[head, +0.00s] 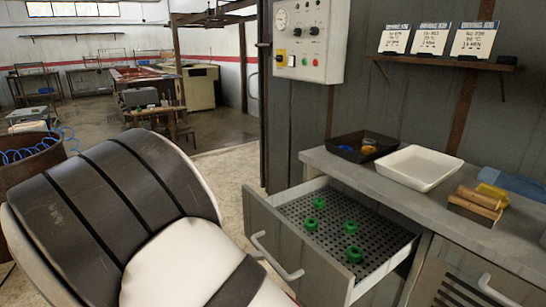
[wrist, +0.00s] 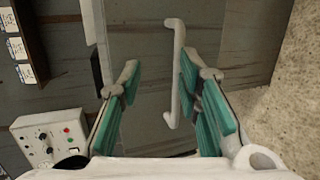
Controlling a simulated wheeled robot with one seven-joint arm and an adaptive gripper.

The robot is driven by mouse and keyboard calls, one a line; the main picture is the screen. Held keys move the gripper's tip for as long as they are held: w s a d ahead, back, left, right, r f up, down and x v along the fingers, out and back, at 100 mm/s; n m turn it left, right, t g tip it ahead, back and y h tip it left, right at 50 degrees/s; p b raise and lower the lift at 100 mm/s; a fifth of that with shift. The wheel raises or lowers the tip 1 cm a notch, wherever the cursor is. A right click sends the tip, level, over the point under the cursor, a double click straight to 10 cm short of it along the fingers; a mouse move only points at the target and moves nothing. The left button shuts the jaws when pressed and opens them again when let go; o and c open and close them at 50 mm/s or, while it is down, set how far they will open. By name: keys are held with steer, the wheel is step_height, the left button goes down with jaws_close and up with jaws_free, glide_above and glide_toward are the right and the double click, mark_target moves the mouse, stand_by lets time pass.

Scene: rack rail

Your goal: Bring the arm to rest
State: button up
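My gripper (wrist: 158,72) shows in the wrist view with its teal-padded fingers spread apart. Nothing is held between them. A pale bar handle (wrist: 174,75) on a grey front appears beyond the fingers, close to the right one in the picture; whether they touch I cannot tell. In the head view, my arm's large black and white links fill the lower left, and my gripper is out of sight. A grey drawer (head: 300,248) stands open at the lower centre, with a pale handle (head: 272,258) on its front. Several green rings (head: 350,227) sit on its perforated bottom.
The grey worktop (head: 476,232) holds a dark tray (head: 345,153), a white tray (head: 418,167) and wooden blocks (head: 474,205). A control box (head: 310,38) and a shelf with cards (head: 445,62) hang on the wall. Open floor (head: 228,165) lies behind my arm.

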steer(key=s+d+r+m+g+y, duration=0.25)
steer(key=s+d+r+g, duration=0.35)
steer(key=d, duration=0.5)
steer(key=s+d+r+m+g+y, duration=0.2)
steer(key=s+d+r+y, duration=0.4)
steer(key=d, duration=0.5)
steer(key=s+d+r+m+t+y, duration=0.1)
steer(key=s+d+y, duration=0.1)
steer(key=s, duration=0.7)
steer(key=s+d+r+m+t+y, duration=0.1)
steer(key=s+d+y, duration=0.1)
steer(key=s, duration=0.6)
step_height(320, 180, up, 19)
steer(key=t+p, duration=0.3)
steer(key=p, duration=1.3)
steer(key=shift+s+p, duration=0.15)
steer(key=shift+p, duration=0.2)
steer(key=shift+f, duration=0.1)
